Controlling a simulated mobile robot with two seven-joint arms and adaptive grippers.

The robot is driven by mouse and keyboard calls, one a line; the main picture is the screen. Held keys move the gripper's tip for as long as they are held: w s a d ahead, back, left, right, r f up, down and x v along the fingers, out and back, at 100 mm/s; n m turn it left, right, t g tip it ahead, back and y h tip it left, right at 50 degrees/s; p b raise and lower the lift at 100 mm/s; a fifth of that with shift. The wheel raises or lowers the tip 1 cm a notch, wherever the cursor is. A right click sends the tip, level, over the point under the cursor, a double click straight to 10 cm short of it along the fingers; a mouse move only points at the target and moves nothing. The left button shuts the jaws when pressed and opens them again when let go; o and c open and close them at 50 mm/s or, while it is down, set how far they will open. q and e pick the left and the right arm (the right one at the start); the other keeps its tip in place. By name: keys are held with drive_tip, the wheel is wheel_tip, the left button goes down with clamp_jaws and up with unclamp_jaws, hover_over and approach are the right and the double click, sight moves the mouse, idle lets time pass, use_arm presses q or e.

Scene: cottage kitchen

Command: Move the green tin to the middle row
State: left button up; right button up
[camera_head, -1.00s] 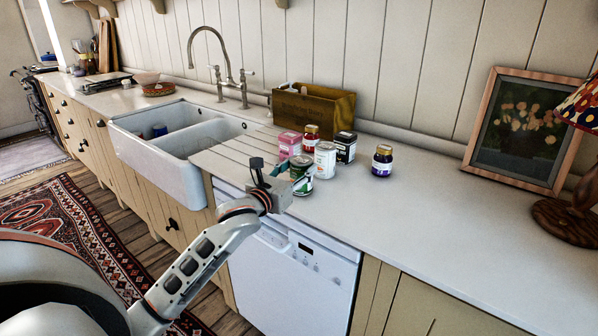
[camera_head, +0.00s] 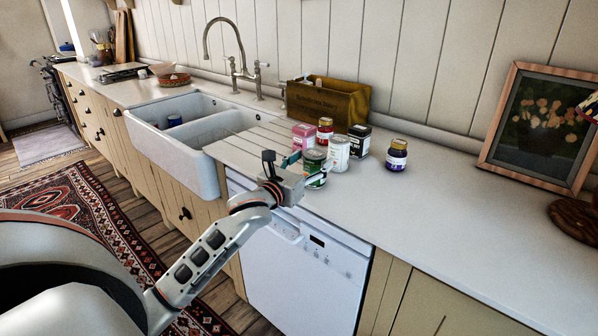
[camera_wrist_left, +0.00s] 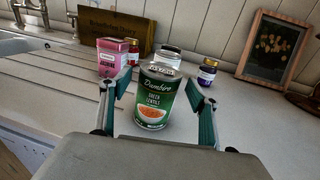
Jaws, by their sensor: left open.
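The green tin (camera_head: 316,181), labelled green lentils, stands upright on the worktop at the front of a group of tins and jars. It also shows in the left wrist view (camera_wrist_left: 154,100), between the two fingers. My left gripper (camera_head: 303,168) is open, with one finger on either side of the tin; I cannot tell whether they touch it. My right gripper is not in view.
A purple jar (camera_head: 396,155) stands apart to the right, with clear worktop (camera_head: 440,200) beyond it. A wooden box (camera_head: 330,101) stands behind the group. The sink (camera_head: 190,130) and ribbed drainboard (camera_head: 240,150) lie to the left. A framed picture (camera_head: 540,125) leans at the right.

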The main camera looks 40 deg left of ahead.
use_arm(q)
drive_tip(key=s, duration=1.1)
drive_tip(key=s+d+f+n+g+h, duration=0.1)
drive_tip(key=s+d+f+n, duration=0.15)
drive_tip(key=f+n, duration=0.35)
drive_tip(key=s+d+f+n+g, duration=0.2)
drive_tip(key=d+f+n, duration=0.1)
drive_tip(key=f, duration=0.5)
drive_tip(key=s+d+f+n+g+h, duration=0.1)
drive_tip(key=s+d+f+n, duration=0.2)
drive_tip(key=f+n, duration=0.35)
drive_tip(key=s+d+f+n+g+h, duration=0.1)
drive_tip(key=s+d+f+n+g, duration=0.2)
drive_tip(key=s+d+f+n, duration=1.1)
wheel_tip(320, 180, down, 4)
drive_tip(key=shift+s+r+n+h, duration=0.15)
drive_tip(key=shift+s+n+h, duration=0.25)
drive_tip(key=shift+n, duration=0.25)
